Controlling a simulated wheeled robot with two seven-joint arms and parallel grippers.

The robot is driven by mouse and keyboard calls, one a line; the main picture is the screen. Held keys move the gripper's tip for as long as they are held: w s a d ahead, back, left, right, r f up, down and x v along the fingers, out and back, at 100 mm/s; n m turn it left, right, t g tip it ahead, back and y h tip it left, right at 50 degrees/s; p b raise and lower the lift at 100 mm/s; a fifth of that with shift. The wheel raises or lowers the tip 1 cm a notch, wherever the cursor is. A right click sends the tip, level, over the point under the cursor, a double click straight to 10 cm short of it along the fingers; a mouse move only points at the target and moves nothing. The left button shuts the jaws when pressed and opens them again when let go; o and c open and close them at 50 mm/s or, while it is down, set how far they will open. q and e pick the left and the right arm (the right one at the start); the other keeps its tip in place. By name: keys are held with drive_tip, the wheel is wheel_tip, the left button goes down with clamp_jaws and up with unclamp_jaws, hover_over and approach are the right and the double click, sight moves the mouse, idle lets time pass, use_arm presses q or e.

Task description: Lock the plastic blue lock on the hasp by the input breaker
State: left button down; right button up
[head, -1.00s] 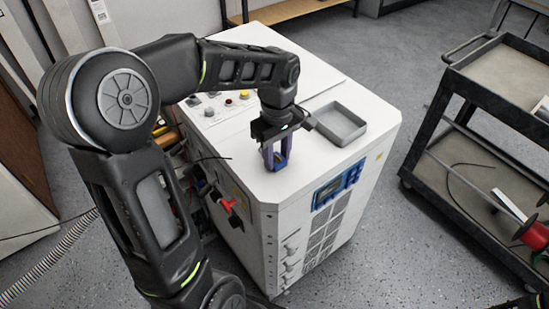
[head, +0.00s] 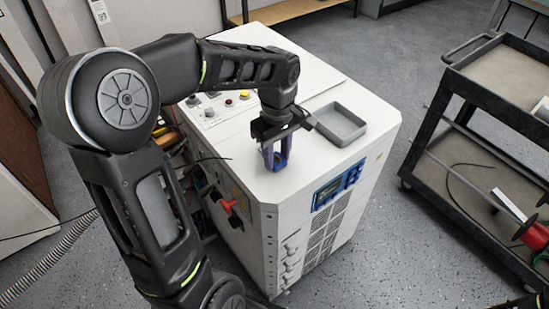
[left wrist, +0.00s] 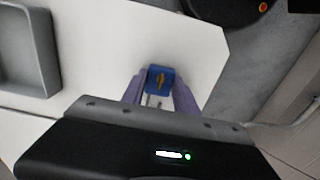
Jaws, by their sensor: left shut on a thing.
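My left gripper (head: 273,158) points down over the white cabinet top near its front corner, with purple fingers shut on the blue lock. The blue lock (left wrist: 160,80) shows between the fingertips in the left wrist view, with a brass-coloured keyway on its face and a metal shackle toward the gripper body. In the head view the blue lock (head: 281,160) is small and partly hidden by the fingers. A red handle (head: 228,206) is on the cabinet's left side; I cannot make out the hasp there. My right gripper is not in view.
The white cabinet (head: 265,187) carries a grey tray (head: 340,122) and a small panel of buttons (head: 212,104). Cables hang by its open left side. A black cart (head: 466,110) stands at the right, with open floor between it and the cabinet.

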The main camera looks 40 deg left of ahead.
use_arm(q)
drive_tip(key=shift+r+p, duration=2.1)
drive_tip(key=shift+r, duration=0.9)
